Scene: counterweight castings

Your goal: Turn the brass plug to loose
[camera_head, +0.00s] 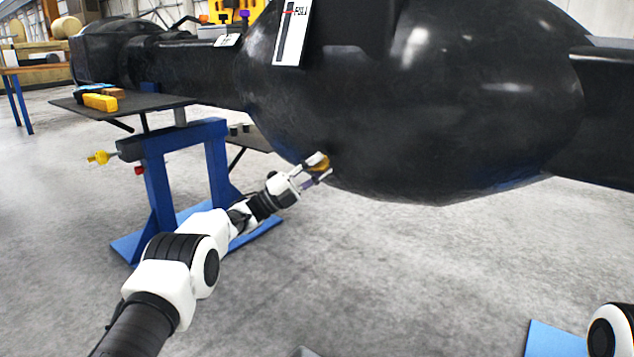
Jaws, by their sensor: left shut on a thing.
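The brass plug (318,161) sits low on the left part of the big black rounded casting (420,110). My left gripper (317,172) reaches up to it from the lower left. Its fingers are around the plug and shut on it, and they hide part of it. The plug's exact turn position is too small to tell. My right gripper is out of view; only a white and black piece of my right arm shows at the bottom right corner.
A yellow tool (100,102) lies on the shelf. A white gauge card (293,32) is on the casting's upper left. A blue plate (553,340) lies on the floor at lower right. The middle floor is clear.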

